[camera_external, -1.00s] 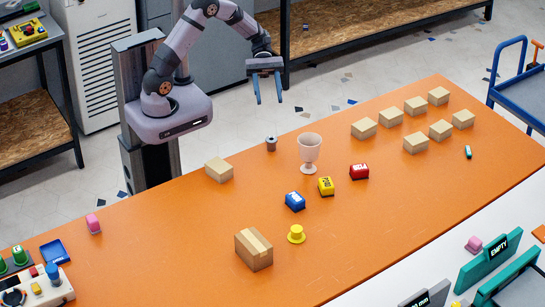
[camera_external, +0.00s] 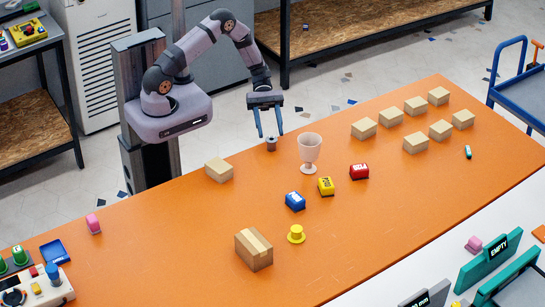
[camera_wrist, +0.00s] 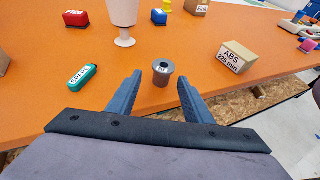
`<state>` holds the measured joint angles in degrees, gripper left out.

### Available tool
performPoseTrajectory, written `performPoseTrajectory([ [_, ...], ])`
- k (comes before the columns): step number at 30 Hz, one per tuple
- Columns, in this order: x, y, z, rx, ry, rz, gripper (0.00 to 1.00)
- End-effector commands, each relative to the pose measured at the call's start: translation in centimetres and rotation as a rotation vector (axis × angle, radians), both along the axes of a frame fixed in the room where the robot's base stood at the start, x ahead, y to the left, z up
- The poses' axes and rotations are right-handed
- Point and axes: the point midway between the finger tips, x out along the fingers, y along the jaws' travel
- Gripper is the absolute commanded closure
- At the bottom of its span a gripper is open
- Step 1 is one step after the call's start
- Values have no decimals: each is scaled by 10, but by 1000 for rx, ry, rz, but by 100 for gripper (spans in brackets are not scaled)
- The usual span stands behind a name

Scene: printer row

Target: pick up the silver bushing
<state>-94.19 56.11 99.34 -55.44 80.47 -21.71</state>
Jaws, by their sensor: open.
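The silver bushing (camera_external: 271,146) is a small grey cylinder with a hole in its top. It stands upright near the back edge of the orange table, left of the white goblet. In the wrist view the bushing (camera_wrist: 163,76) shows between the two blue fingers. My gripper (camera_external: 270,136) is open and points down at the bushing, with one fingertip to each side of it in the picture. In the wrist view my gripper (camera_wrist: 159,77) holds nothing. I cannot tell whether the fingertips are level with the bushing or still above it.
The white goblet (camera_external: 310,148) stands close to the right of the bushing. A tan box (camera_external: 219,170) lies to the left, labelled ABS in the wrist view (camera_wrist: 236,57). Blue (camera_external: 295,201), yellow (camera_external: 326,186) and red (camera_external: 359,172) blocks are farther forward.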

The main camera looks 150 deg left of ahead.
Motion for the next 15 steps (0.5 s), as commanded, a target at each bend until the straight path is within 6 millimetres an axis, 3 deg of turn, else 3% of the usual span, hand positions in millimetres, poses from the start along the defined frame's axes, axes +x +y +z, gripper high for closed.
performPoseTrajectory([
  [9,11,-6,-3,-3,0,-1,54],
  [15,29,-19,-10,-5,0,-3,54],
])
